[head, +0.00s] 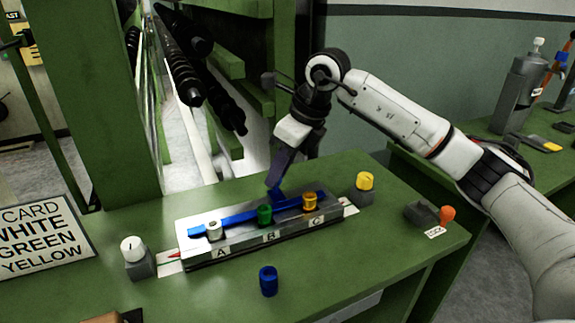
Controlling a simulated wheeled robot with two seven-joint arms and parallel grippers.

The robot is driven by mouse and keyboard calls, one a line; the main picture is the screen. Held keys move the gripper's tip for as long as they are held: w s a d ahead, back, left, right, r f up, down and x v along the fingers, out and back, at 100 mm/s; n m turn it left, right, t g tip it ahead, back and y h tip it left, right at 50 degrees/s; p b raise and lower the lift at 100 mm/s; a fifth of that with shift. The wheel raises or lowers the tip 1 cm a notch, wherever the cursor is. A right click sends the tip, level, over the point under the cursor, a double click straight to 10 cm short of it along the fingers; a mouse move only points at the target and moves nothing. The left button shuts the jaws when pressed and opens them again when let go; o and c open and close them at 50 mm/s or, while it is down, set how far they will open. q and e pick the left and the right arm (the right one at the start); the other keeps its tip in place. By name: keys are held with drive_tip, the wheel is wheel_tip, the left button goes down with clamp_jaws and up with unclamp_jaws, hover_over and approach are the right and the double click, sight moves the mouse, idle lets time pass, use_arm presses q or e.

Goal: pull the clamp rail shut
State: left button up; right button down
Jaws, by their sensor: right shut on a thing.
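The blue clamp rail (240,219) lies along the top of a grey block (245,241) with positions marked A, B and C. A white spool (214,231) stands at A, a green spool (265,215) at B and an orange-yellow spool (310,203) at C. The rail runs just behind or against the spools; I cannot tell whether it touches them. My right gripper (276,184) points down behind the block, shut on an upright blue part of the rail near its middle. The fingertips partly hide that part. My left gripper is out of view.
A loose blue spool (268,281) stands in front of the block. A white-topped knob (133,250) and a yellow-topped one (364,182) flank it. A card (42,237) reads white, green, yellow. A dark box with an orange knob (430,214) sits at right. A green post (98,100) rises behind.

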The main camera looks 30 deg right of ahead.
drive_tip(key=c, duration=1.5)
unclamp_jaws()
drive_tip(key=shift+s, duration=0.25)
drive_tip(key=v, duration=1)
drive_tip(key=shift+r, duration=0.15)
drive_tip(key=shift+r+p, duration=0.1)
drive_tip(key=shift+p, duration=0.2)
